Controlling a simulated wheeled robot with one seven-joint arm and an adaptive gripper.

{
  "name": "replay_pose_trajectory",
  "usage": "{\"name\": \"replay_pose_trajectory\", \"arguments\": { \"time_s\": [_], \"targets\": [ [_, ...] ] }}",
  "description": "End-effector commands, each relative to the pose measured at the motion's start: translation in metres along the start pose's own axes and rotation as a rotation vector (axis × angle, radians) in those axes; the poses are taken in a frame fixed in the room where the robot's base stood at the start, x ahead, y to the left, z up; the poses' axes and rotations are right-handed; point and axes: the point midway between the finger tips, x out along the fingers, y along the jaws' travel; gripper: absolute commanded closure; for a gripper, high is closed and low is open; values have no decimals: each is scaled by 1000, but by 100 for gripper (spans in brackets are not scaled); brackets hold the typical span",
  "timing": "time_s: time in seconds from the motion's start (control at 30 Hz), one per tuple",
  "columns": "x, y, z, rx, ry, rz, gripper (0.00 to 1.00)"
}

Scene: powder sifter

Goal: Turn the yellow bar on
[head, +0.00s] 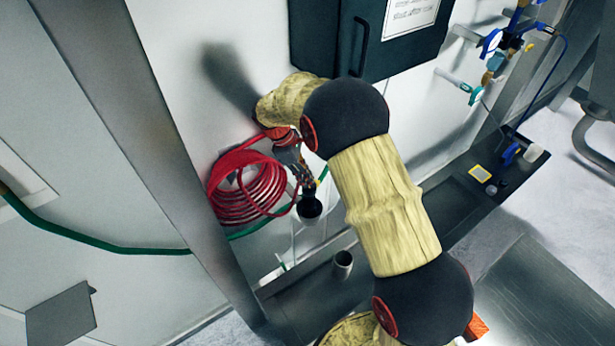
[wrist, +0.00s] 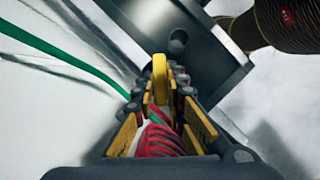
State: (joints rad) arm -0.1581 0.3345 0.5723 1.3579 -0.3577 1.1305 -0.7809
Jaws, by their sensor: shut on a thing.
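The yellow bar (wrist: 160,80) stands upright between the fingertips in the wrist view. My gripper (wrist: 163,92) is shut on it, with one finger on each side. In the head view my gripper (head: 303,180) is low against the white wall, beside the red coiled hose. The bar cannot be made out there, and my arm covers part of that area. The fingers hide the bar's lower end in the wrist view, so how it is mounted cannot be told.
The red coiled hose (head: 243,188) hangs left of my gripper. A green hose (head: 120,248) runs along the wall. A dark cabinet (head: 408,38) is above. A small grey cup (head: 343,264) stands on the ledge below. Blue-handled valves (head: 492,43) are at the upper right.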

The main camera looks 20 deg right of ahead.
Motion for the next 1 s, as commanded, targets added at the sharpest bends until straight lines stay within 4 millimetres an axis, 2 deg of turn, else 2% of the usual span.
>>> {"name": "replay_pose_trajectory", "arguments": {
  "time_s": [0.5,0.73,1.0],
  "targets": [
    [0,4,1,444,-1,-184,100],
    [1,4,1,564,0,-233,100],
    [0,4,2,611,0,-253,100]
  ]
}}
